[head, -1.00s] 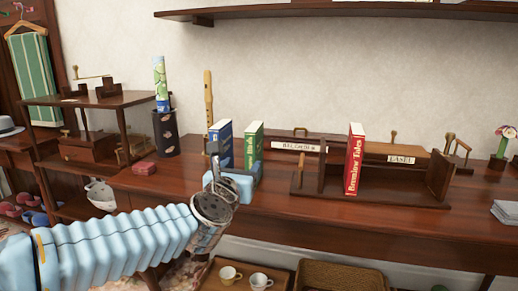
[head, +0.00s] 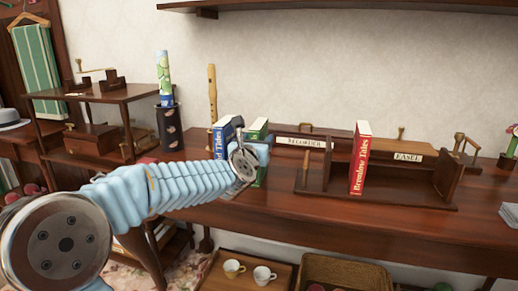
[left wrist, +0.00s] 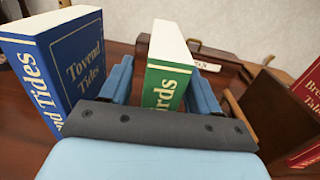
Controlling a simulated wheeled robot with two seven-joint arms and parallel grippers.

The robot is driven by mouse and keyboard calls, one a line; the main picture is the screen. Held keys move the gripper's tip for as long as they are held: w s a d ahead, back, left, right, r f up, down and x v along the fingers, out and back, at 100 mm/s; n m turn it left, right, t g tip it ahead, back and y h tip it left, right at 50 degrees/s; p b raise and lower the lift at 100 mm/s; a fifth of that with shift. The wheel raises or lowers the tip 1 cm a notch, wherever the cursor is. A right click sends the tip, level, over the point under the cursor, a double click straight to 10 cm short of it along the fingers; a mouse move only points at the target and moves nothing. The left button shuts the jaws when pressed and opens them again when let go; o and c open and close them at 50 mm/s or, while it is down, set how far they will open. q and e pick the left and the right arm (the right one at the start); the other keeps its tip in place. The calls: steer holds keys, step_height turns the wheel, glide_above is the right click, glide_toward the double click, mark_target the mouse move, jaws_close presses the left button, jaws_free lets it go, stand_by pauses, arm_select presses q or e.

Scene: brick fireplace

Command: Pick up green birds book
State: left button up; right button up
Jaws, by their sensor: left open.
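The green birds book (left wrist: 166,85) stands upright on the table, its spine with white letters "rds" facing the left wrist camera. In the head view only its top (head: 257,127) and a strip of its lower part show; my gripper hides the rest. My left gripper (left wrist: 150,85) is open, with one blue finger on each side of the green book. I cannot tell whether the fingers touch it. My right gripper is not in view.
A blue book (left wrist: 70,75), "Tovend Tides", stands close to the left finger. A red book (head: 360,158) stands at a wooden rack (head: 310,182) to the right. A wooden recorder (head: 212,105) stands behind. The table front (head: 330,225) is clear.

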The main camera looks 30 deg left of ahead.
arm_select(q)
steer(key=shift+w+a, duration=0.15)
steer(key=shift+w, duration=0.3)
steer(key=shift+c, duration=0.3)
jaws_close()
